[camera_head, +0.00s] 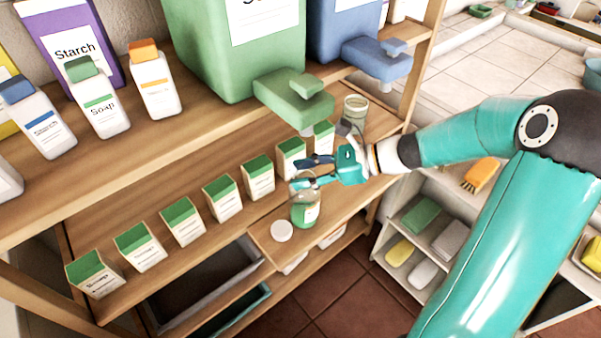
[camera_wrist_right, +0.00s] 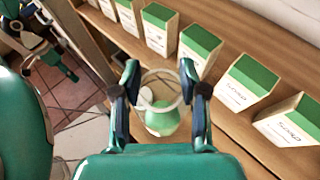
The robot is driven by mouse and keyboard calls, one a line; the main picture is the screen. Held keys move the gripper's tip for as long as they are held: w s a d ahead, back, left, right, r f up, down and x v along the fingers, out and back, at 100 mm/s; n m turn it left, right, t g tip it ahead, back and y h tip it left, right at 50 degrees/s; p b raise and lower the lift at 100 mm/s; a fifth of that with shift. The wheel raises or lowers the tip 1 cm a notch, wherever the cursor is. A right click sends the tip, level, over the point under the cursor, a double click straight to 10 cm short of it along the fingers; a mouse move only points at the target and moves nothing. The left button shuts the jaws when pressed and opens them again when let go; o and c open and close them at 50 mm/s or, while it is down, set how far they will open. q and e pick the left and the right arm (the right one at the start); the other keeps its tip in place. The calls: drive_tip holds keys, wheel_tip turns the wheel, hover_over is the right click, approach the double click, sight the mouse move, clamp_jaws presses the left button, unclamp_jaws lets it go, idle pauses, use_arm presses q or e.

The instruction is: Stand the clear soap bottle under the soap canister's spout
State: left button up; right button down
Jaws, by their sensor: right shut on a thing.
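The clear soap bottle (camera_head: 305,210) has a white and green label and green inside. It looks upright over the narrow ledge. My right gripper (camera_head: 318,178) is shut on its upper part; the wrist view shows the fingers on both sides of its round clear rim (camera_wrist_right: 162,92). I cannot tell whether its base touches the ledge. The green soap canister (camera_head: 240,45) stands on the upper shelf, its blocky green spout (camera_head: 295,100) jutting out above and behind the bottle. Teal and dark parts, probably my left gripper (camera_wrist_right: 55,58), show small at the wrist view's upper left; their state is unclear.
A round white lid (camera_head: 281,231) lies on the ledge (camera_head: 262,240) beside the bottle. Several green-topped cartons (camera_head: 182,222) line the shelf behind. A clear jar (camera_head: 355,108) stands right of the spout. A blue canister (camera_head: 340,30) with its own spout is beside the green one.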

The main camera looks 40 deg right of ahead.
drive_tip(key=c, duration=0.6)
unclamp_jaws()
drive_tip(key=shift+r, duration=0.1)
drive_tip(key=v, duration=1.2)
